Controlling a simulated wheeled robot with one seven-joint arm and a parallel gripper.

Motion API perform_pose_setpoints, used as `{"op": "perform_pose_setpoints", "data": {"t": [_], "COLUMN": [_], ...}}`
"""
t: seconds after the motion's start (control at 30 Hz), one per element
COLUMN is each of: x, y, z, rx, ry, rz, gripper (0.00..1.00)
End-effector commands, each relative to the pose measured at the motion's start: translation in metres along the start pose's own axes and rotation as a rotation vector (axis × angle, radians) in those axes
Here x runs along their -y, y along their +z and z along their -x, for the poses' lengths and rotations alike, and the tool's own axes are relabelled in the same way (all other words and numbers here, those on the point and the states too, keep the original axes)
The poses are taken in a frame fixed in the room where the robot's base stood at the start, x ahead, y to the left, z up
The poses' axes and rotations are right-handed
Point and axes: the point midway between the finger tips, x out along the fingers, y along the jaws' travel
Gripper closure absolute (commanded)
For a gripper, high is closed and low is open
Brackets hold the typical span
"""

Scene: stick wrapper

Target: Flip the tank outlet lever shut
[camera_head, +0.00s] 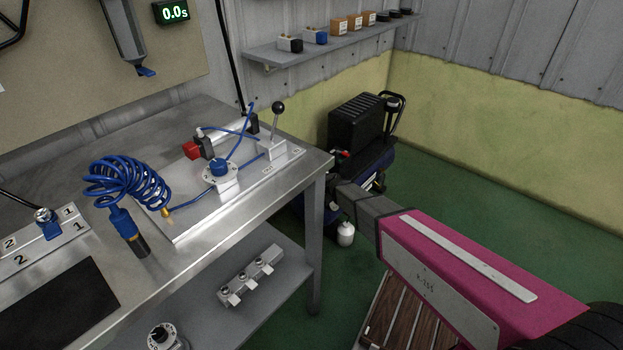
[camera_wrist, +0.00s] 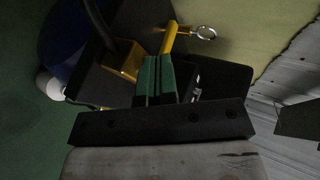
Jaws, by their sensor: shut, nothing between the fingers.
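In the wrist view, a yellow bar (camera_wrist: 170,36), which looks like the tank outlet lever, sticks up just past the fingertips. It slants up and to the right. A brass fitting (camera_wrist: 122,64) with a dark hose sits to its left. My gripper (camera_wrist: 156,62) has green fingers that are shut together with nothing held. They overlap the lower end of the yellow bar in the picture; I cannot tell whether they touch it. In the head view, the blue tank (camera_head: 378,163) is partly hidden behind my arm, and the lever cannot be made out there.
A black compressor housing (camera_head: 357,126) sits on the tank beside the metal workbench (camera_head: 319,215). A metal ring (camera_wrist: 206,32) is right of the yellow bar. A white bottle (camera_head: 346,234) hangs low by the tank. Green floor is open to the right.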

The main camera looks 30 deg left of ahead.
Motion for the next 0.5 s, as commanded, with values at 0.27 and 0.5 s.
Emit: {"op": "perform_pose_setpoints", "data": {"t": [0.27,0.5], "x": [0.0,0.0], "y": [0.0,0.0], "z": [0.047,0.049], "rx": [0.0,0.0], "ry": [0.0,0.0], "rz": [0.0,0.001], "gripper": [1.0,1.0]}}
